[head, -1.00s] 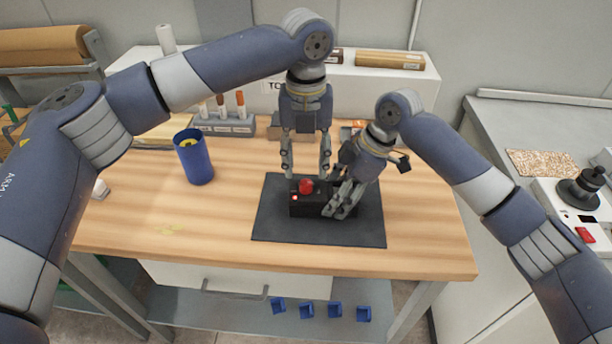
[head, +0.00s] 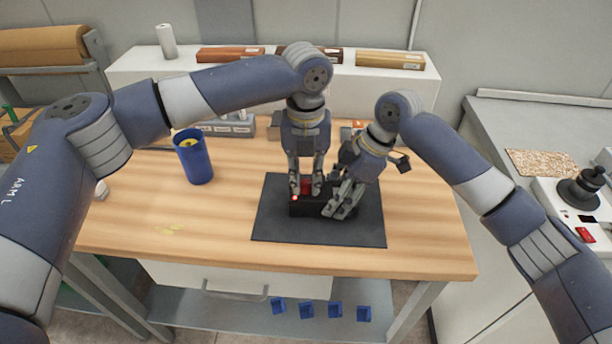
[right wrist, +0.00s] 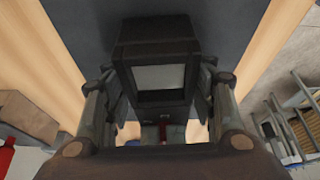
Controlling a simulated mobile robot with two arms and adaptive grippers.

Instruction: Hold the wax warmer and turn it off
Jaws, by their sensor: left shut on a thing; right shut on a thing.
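The wax warmer (head: 312,209) is a small black box on a dark mat (head: 277,232) on the wooden bench. It also shows in the right wrist view (right wrist: 154,42), with a pale panel. My right gripper (head: 340,208) is shut on the warmer's right part, its fingers on either side of the box in the right wrist view (right wrist: 160,110). My left gripper (head: 306,190) points down from above, shut on the red knob (head: 306,187) on top of the warmer. A small light (head: 295,198) glows on the front left. The fingers hide part of the knob.
A blue cup (head: 194,160) stands to the left on the bench. A white shelf (head: 130,72) with rolls stands at the back.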

